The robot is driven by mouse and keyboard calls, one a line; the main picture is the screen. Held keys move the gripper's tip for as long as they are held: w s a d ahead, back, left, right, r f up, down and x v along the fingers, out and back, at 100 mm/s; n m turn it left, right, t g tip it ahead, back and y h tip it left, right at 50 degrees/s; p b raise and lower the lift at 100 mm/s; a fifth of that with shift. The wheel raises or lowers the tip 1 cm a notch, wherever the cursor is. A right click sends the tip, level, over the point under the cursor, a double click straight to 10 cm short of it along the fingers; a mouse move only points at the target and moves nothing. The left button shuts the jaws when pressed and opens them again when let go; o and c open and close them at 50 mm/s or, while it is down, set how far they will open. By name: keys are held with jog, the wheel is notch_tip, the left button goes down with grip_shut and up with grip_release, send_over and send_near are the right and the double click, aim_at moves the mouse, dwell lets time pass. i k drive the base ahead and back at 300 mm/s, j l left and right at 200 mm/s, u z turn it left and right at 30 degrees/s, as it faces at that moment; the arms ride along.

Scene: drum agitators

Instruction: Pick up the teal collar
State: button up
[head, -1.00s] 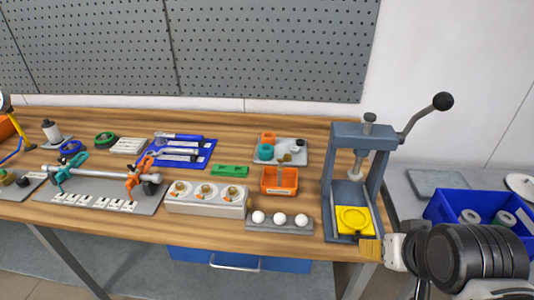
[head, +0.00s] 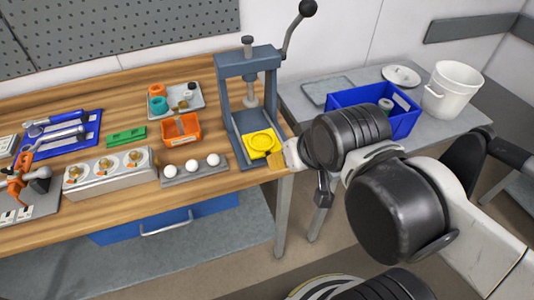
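A teal collar (head: 159,104), a short thick ring, sits on a small grey tray (head: 197,98) at the back of the wooden bench. An orange part (head: 157,90) is just behind it and small dark and brass pieces lie to its right. My gripper (head: 323,200) is at the end of my arm, right of the bench's front corner and far to the right of the collar. It is small, dark and partly hidden by my arm, so its opening is unclear. It is not touching the collar.
An orange bin (head: 168,139) stands in front of the tray. A blue-grey arbor press (head: 232,115) with a yellow plate (head: 260,142) stands between the tray and my arm. White balls sit in a grey holder (head: 195,177). A blue crate (head: 345,97) and white bucket (head: 450,95) are right.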

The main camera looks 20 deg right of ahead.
aim_at(159, 105)
jog(key=i+j+u, duration=0.2)
jog(key=i+j, duration=0.15)
jog(key=i+j+u, duration=0.2)
jog(key=i, duration=0.35)
